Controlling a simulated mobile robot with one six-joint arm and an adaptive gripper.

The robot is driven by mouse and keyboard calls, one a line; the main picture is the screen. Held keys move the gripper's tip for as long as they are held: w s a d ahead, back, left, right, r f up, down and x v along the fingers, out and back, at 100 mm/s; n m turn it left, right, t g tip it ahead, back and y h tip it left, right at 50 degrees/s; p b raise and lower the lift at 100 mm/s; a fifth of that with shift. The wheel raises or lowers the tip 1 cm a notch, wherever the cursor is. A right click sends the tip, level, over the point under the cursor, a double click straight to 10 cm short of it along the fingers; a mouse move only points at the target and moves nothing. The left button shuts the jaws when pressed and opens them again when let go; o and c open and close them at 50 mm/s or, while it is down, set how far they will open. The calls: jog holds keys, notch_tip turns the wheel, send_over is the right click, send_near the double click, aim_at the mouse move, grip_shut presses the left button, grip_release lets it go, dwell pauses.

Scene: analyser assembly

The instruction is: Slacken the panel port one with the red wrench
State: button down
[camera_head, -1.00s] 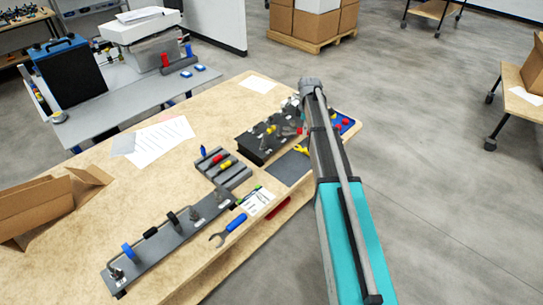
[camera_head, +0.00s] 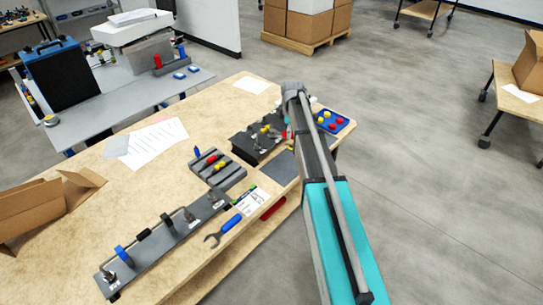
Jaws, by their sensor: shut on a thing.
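The black panel (camera_head: 246,150) with its row of port fittings (camera_head: 265,131) stands toward the far right end of the wooden table; some fittings have yellow parts. I cannot tell which is port one. My forearm reaches over the panel's right end, and its wrist is above there. My gripper (camera_head: 286,121) is mostly hidden by the arm. A small red piece (camera_head: 285,134) shows at the arm's left edge, beside the fittings. It appears to be the red wrench, held in the shut gripper. I cannot see whether its jaw touches a fitting.
A grey rack (camera_head: 217,172) with coloured pieces, a long grey pipe fixture (camera_head: 165,245) and a blue wrench (camera_head: 225,230) lie nearer on the table (camera_head: 130,188). A dark mat (camera_head: 281,168) lies before the panel. A blue tray (camera_head: 342,126) with red and yellow knobs sits to the right.

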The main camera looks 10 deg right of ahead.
jog(key=s+a+f+m+b, duration=0.4)
jog(key=s+a+f+m, duration=0.1)
jog(key=a+m, duration=0.4)
jog(key=shift+s+a+m, duration=0.3)
jog(key=shift+s+m, duration=0.1)
jog(key=shift+s, duration=0.1)
jog(key=shift+s+r, duration=0.1)
jog(key=shift+b, duration=0.3)
jog(key=f+b, duration=0.1)
jog(key=w+f+b, duration=0.2)
jog(key=shift+w+a, duration=0.2)
jog(key=shift+a, duration=0.05)
dwell(0.8)
jog(key=shift+w, duration=0.2)
dwell(0.8)
